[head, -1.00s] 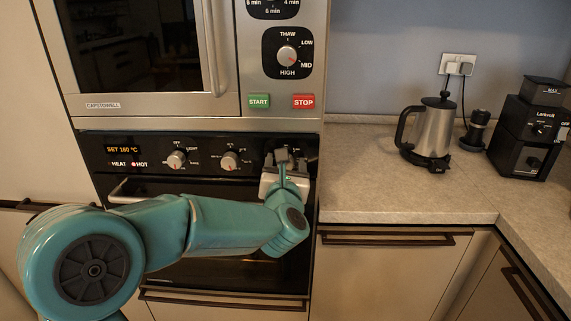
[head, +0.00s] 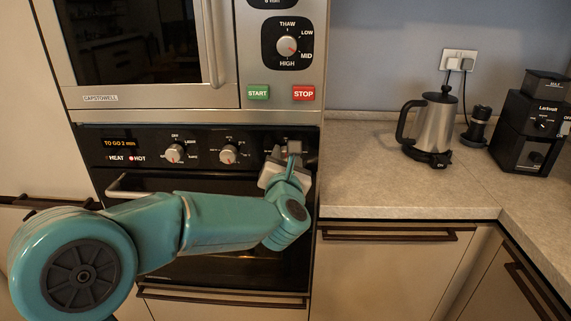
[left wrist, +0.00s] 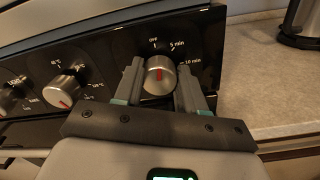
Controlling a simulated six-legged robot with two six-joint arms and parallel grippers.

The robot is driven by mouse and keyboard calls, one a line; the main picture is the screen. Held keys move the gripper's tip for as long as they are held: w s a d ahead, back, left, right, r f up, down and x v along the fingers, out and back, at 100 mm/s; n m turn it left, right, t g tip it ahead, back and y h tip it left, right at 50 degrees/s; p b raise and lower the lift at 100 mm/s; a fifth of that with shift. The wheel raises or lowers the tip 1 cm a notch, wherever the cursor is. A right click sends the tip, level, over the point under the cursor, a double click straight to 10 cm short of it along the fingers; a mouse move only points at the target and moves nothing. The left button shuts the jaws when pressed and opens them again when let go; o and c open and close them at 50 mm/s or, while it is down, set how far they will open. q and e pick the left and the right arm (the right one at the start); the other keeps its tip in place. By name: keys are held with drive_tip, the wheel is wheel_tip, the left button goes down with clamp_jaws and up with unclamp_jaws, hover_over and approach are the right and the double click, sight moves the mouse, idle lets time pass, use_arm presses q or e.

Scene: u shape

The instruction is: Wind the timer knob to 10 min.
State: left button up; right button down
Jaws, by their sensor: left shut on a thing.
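The timer knob (left wrist: 159,76) is a silver dial with a red mark on the oven's black panel. Its scale shows OFF above, then 5 min and 10 min to the right. The red mark points roughly up, near the OFF side, short of 5 min. My left gripper (left wrist: 161,84) is shut on the knob, one finger on each side. In the head view my left gripper (head: 284,153) covers the knob. The oven display (head: 119,142) reads TO GO 2 min. My right gripper is not in view.
Two other oven knobs (head: 174,153) (head: 228,154) sit left on the same panel. The oven door handle (head: 118,188) runs below. A microwave with START and STOP buttons (head: 280,93) is above. A kettle (head: 433,125) and a grinder (head: 530,130) stand on the right counter.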

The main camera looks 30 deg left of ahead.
use_arm(q)
drive_tip(key=m+b, duration=0.1)
drive_tip(key=m, duration=0.2)
drive_tip(key=shift+f+m+b, duration=0.1)
drive_tip(key=shift+m+b, duration=0.2)
drive_tip(key=m, duration=0.3)
drive_tip(key=shift+m+b, duration=0.3)
drive_tip(key=shift+m, duration=0.1)
drive_tip(key=m, duration=0.3)
drive_tip(key=shift+m, duration=0.3)
drive_tip(key=m+p, duration=0.1)
drive_tip(key=m, duration=0.3)
drive_tip(key=shift+m, duration=0.4)
drive_tip(key=shift+f+m+t, duration=0.1)
drive_tip(key=shift+m+t, duration=0.2)
drive_tip(key=o, duration=1.1)
drive_tip(key=shift+c, duration=0.2)
drive_tip(key=shift+d, duration=0.1)
